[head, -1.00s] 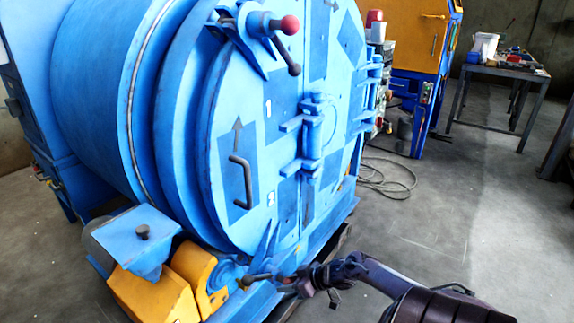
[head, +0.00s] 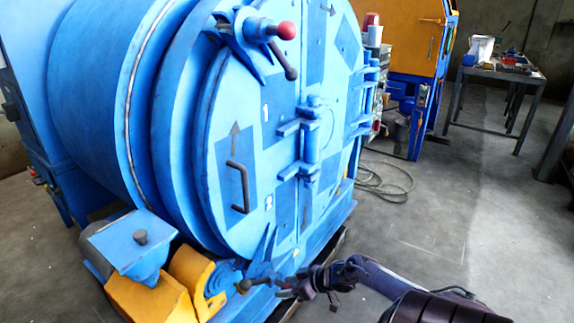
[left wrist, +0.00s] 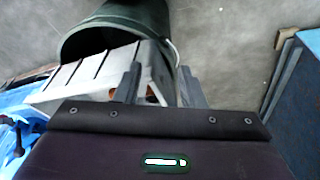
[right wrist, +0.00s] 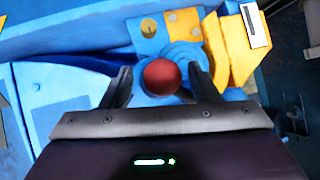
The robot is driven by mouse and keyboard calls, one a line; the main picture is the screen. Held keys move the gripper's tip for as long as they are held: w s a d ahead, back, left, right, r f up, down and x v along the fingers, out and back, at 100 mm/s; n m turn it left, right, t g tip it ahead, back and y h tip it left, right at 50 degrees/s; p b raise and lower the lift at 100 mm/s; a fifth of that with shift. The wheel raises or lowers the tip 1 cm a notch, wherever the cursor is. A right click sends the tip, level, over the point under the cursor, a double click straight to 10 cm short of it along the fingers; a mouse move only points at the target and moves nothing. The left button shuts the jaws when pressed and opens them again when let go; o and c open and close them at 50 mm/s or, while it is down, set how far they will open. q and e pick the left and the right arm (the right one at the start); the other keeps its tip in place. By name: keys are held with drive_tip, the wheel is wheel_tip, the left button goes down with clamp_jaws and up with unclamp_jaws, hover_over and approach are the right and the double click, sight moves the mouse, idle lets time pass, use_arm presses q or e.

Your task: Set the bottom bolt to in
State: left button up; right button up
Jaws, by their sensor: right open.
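The bottom bolt (head: 262,270) is at the lower edge of the round blue drum door (head: 250,150). Its dark handle end (head: 244,286) points left. In the right wrist view, its red ball knob (right wrist: 161,76) lies between the parted fingertips of my right gripper (right wrist: 160,82). In the head view my right gripper (head: 284,286) is at the bolt, and the red knob is hidden there. It is open; whether a finger touches the knob is unclear. My left gripper (left wrist: 160,85) is open in the left wrist view, away from the bolt, and is outside the head view.
The top bolt (head: 258,32) with its own red knob is on the upper door. A yellow housing (head: 160,300) stands left of the bottom bolt. A dark green bin (left wrist: 110,30) and a grey slotted piece (left wrist: 85,75) are near my left gripper.

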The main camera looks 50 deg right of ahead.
drive_tip(key=p+v, duration=0.2)
drive_tip(key=v, duration=0.2)
drive_tip(key=shift+s+r, duration=0.25)
drive_tip(key=shift+r, duration=0.1)
drive_tip(key=shift+p+v, duration=0.35)
drive_tip(key=shift+v, duration=0.65)
use_arm(q)
drive_tip(key=a+g, duration=0.1)
drive_tip(key=s+a+y, duration=0.1)
drive_tip(key=a, duration=0.1)
drive_tip(key=shift+a+f+n+g, duration=0.1)
drive_tip(key=shift+f+n+g, duration=0.05)
drive_tip(key=shift+n+g, duration=0.25)
use_arm(e)
drive_tip(key=shift+s+d+r, duration=0.1)
drive_tip(key=shift+s+d, duration=0.1)
drive_tip(key=shift+s, duration=0.05)
